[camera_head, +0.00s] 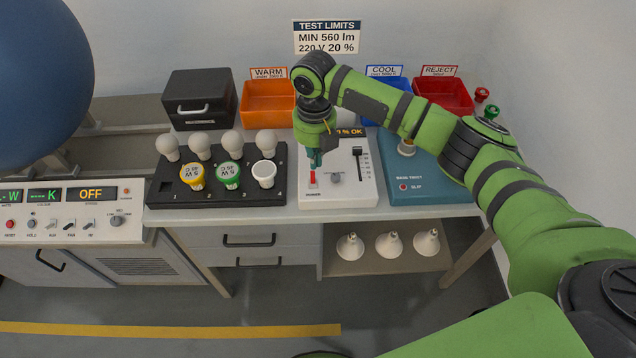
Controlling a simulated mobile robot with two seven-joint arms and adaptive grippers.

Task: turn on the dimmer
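The dimmer (340,190) is a white box on the bench, with a red switch (312,178) at its left, a grey round knob (336,177) and a black slider (357,160) at its right. A dark display on its back edge is partly hidden by my arm and ends in "% OK". My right gripper (315,160) points down just above the red switch. Whether it touches the switch, and whether its small teal fingers are open or shut, I cannot tell. My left gripper is not in view.
Left of the dimmer stands a black rack (215,190) of several bulbs. Right of it is a blue twist-test box (425,175), partly under my arm. Behind are an orange bin (268,104), a blue bin and a red bin (450,97). Reflector bulbs (389,245) lie on the shelf below.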

